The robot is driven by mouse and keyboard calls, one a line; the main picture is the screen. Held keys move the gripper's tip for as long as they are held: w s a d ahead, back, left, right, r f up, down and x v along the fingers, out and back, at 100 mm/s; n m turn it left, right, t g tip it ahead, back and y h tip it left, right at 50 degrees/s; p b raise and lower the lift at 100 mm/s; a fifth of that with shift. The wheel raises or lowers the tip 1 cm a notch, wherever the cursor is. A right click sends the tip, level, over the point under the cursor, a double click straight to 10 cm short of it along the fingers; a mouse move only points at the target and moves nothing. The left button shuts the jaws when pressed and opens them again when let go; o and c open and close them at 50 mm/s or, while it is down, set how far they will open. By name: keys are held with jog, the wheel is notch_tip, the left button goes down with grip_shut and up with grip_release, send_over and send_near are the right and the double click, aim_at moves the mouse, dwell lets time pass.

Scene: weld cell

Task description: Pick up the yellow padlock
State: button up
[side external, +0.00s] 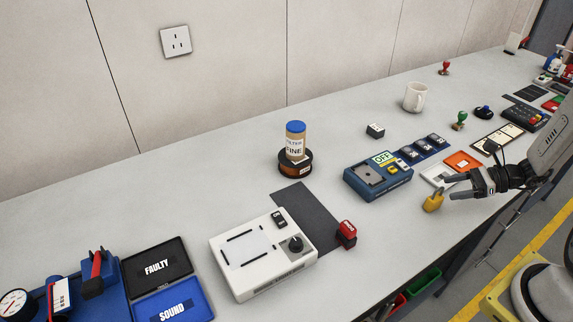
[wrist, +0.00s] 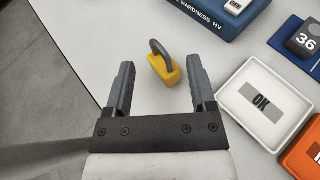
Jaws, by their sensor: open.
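The yellow padlock (side external: 432,203) sits on the grey bench near its front edge, with a dark grey shackle. It also shows in the wrist view (wrist: 164,71), just beyond the fingertips and roughly between their lines, a little right of the middle. My gripper (side external: 448,189) is beside the padlock in the side view, its fingers pointing left towards it. I cannot tell from these views whether a finger touches the padlock.
A blue hardness tester (side external: 378,179) stands beyond the padlock. A white OK tray (wrist: 262,101) and an orange tray (wrist: 305,150) lie right of my gripper in the wrist view. The bench's front edge is close, left of the gripper in the wrist view.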

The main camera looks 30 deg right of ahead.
aim_at(432, 197)
jog(key=shift+x, duration=2.65)
grip_shut()
